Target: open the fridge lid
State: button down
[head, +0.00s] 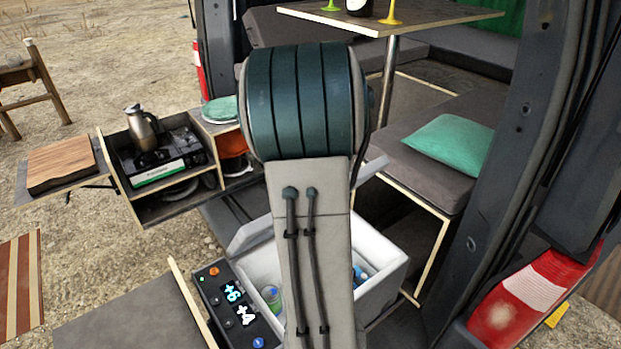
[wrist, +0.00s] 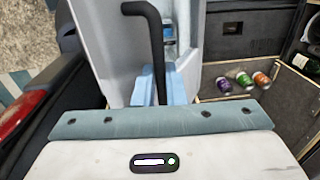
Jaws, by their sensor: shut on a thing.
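The fridge is a pale grey box (head: 385,278) on the van floor, with a dark control panel (head: 240,305) showing lit digits. Its lid (head: 252,233) is raised, and the box interior with a few containers shows on both sides of my arm. My arm hides the middle of the lid and box in the head view. In the wrist view, my gripper (wrist: 160,85) has its pale blue fingers shut on the black bar handle (wrist: 143,9), in front of a pale grey panel (wrist: 105,40). My gripper is hidden in the head view.
A slide-out kitchen unit (head: 148,212) with a stove and jug stands at left. A bench (head: 425,185) with a green cushion and a table (head: 440,16) are behind. The van's door pillar (head: 510,150) is close at right. Several cans (wrist: 244,79) lie right in the wrist view.

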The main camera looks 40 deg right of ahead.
jog(key=shift+f, duration=0.1)
jog(key=c, duration=1.5)
grip_release()
jog(key=shift+w, duration=0.15)
jog(key=r, duration=0.4)
jog(key=r+b, duration=0.1)
jog(key=r, duration=0.4)
jog(key=s+r+b, duration=0.1)
jog(key=r, duration=0.4)
jog(key=shift+f, duration=0.1)
